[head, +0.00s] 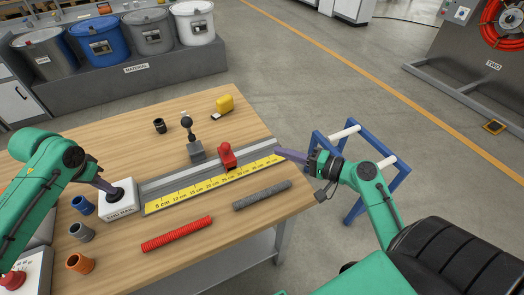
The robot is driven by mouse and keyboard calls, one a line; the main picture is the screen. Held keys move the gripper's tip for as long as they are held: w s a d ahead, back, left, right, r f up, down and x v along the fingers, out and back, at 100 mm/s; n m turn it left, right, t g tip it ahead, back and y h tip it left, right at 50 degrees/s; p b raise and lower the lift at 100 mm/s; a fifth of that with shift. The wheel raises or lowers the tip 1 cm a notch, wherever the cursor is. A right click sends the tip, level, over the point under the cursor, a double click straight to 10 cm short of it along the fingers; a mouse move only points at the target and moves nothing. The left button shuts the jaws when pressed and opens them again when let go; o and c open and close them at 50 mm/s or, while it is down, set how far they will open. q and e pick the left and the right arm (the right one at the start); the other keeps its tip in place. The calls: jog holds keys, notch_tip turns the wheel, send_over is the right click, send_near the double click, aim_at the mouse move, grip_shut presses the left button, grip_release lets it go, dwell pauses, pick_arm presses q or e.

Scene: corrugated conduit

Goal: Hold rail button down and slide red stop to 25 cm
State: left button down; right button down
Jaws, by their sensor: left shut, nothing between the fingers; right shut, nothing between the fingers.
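The red stop (227,157) sits on the grey rail (178,184), right of its middle. It is beside the yellow scale (190,192), roughly around the 25 to 30 cm marks; the exact reading is too small to tell. A white box (119,211) with a dark button (115,194) on top stands at the rail's left end. My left gripper (115,191) is shut, its tips at the button; I cannot tell if it is pressed. My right gripper (279,152) is shut and empty near the rail's right end, apart from the stop.
A black-knobbed lever (188,128) on a grey block stands behind the rail. A yellow tape measure (224,104) lies further back. Red (177,234) and grey (262,195) corrugated conduits lie in front. Coloured sleeves (82,204) stand at left. A blue rack (354,205) is beyond the right edge.

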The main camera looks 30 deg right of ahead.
pick_arm(q)
jog(key=shift+s+f, duration=0.2)
jog(key=shift+f, duration=0.15)
jog(key=r, duration=0.7)
jog(key=shift+w+r, duration=0.2)
jog(key=shift+w, duration=0.1)
